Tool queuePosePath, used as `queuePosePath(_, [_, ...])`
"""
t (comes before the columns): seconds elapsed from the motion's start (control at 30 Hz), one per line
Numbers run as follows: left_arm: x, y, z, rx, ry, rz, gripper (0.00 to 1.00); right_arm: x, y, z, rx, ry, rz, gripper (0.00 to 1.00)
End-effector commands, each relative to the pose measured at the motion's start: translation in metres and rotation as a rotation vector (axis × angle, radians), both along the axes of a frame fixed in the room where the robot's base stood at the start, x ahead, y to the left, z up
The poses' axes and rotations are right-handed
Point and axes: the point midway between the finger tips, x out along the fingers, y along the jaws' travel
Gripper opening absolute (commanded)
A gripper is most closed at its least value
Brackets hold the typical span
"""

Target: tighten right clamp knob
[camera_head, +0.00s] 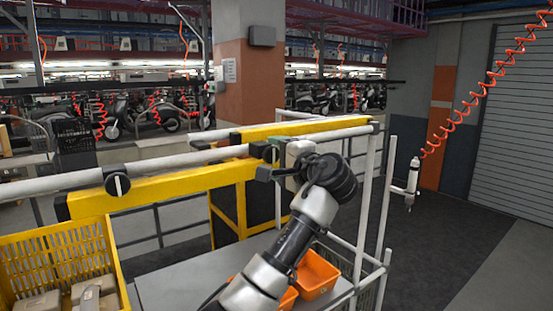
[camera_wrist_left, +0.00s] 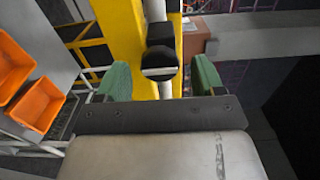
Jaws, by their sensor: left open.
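The right clamp knob is a round black knob with a pale bar across its face; it shows in the left wrist view (camera_wrist_left: 160,57). It sits on a black clamp (camera_wrist_left: 160,33) where the white pipe runs along the yellow beam (camera_wrist_left: 128,35). My left gripper (camera_wrist_left: 160,80) is open, with one green-padded finger on each side of the knob and a visible gap to each. In the head view my left gripper (camera_head: 281,166) is at the right part of the beam and partly hides this clamp (camera_head: 262,151). My right gripper is not in view.
Another black knob with a white bar (camera_head: 118,185) is on the beam's left part. A yellow crate (camera_head: 60,247) holds grey parts at lower left. Orange bins (camera_head: 318,275) sit below my arm. A tool (camera_head: 412,180) hangs from a coiled red hose at right, beside white posts.

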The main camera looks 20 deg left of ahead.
Motion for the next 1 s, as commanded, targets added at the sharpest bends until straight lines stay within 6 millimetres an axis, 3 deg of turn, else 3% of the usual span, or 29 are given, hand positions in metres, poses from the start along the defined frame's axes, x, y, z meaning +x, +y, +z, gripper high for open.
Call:
queuePosePath(0.2, [-0.024,-0.034,-0.006,-0.002,-0.004,-0.006,0.68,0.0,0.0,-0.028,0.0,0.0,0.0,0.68])
queuePosePath(0.5, [-0.056,-0.073,-0.004,-0.001,-0.001,-0.004,0.68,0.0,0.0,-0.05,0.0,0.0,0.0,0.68])
queuePosePath(1.0, [-0.06,-0.081,-0.004,0.001,0.006,-0.005,0.68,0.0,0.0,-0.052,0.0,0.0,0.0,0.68])
